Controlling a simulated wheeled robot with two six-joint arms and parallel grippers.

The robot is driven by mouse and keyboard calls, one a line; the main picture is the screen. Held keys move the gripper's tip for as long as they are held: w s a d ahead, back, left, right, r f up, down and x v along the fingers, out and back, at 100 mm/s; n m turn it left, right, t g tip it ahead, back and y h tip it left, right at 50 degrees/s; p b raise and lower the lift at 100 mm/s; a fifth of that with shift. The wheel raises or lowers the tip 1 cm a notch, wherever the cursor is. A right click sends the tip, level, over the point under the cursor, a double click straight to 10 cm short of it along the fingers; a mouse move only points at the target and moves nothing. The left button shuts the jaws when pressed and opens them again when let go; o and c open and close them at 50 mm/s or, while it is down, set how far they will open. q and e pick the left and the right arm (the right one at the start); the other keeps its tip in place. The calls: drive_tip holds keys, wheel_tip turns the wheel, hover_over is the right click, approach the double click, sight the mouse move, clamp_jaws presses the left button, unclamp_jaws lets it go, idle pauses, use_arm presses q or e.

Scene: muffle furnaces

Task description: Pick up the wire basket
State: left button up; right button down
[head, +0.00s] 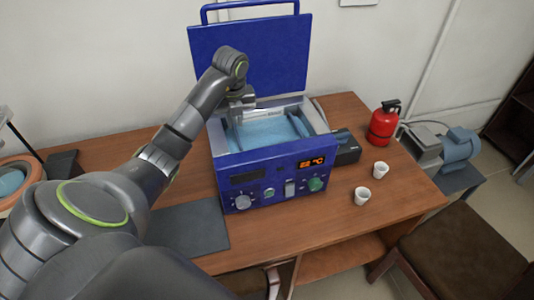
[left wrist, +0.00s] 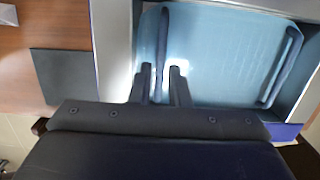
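The wire basket (left wrist: 225,60) shows as a light-blue, fine-meshed surface with dark blue bar handles at its left and right. It sits inside the open blue bath (head: 262,165), and it also shows in the head view (head: 265,132). My left gripper (left wrist: 160,73) is over the basket's left side. Its two fingers stand apart, one on each side of the left handle (left wrist: 163,35), with narrow gaps showing. In the head view my left gripper (head: 238,108) reaches down at the bath's left inner side, and its fingertips are hard to make out. My right gripper is not in view.
The bath's raised blue lid (head: 250,55) stands behind the basket. A dark mat (head: 190,230) lies on the wooden table, left of the bath. Two white cups (head: 362,196) and a red canister (head: 383,124) stand on the right. A brown chair (head: 455,240) is at lower right.

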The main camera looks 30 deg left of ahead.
sight(237, 135)
use_arm(q)
wheel_tip(237, 135, down, 2)
drive_tip(key=shift+w+a+f+b, duration=0.1)
drive_tip(key=shift+b, duration=0.75)
drive_tip(key=shift+f+b, duration=0.4)
drive_tip(key=shift+b, duration=0.05)
drive_tip(key=shift+f+b, duration=0.55)
drive_tip(key=shift+f, duration=0.05)
wheel_tip(237, 135, down, 3)
drive_tip(key=shift+f+p, duration=0.1)
drive_tip(key=shift+p, duration=0.3)
drive_tip(key=shift+f, duration=0.35)
clamp_jaws()
